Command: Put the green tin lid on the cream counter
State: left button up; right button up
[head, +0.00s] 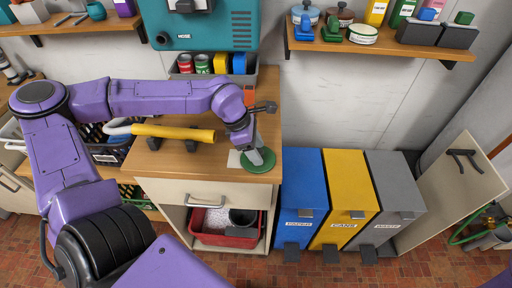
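The green tin lid (259,163) is a flat round disc at the front right of the wooden top of the cream-fronted counter (205,168). I cannot tell whether it rests on the top or is held just above it. My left gripper (257,157) points down at the lid, its grey fingers over the disc and hiding part of it. Whether the fingers are shut on the lid cannot be told. My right gripper is out of view.
A yellow-handled tool (172,133) lies on the counter left of the lid. A grey bin with cans (213,80) stands behind. Blue (300,190), yellow (347,190) and grey (395,185) waste bins stand right. A loaded shelf (375,45) hangs above them.

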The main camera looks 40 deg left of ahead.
pick_arm(q)
jog(key=shift+r, duration=0.1)
jog(key=v, duration=1.2)
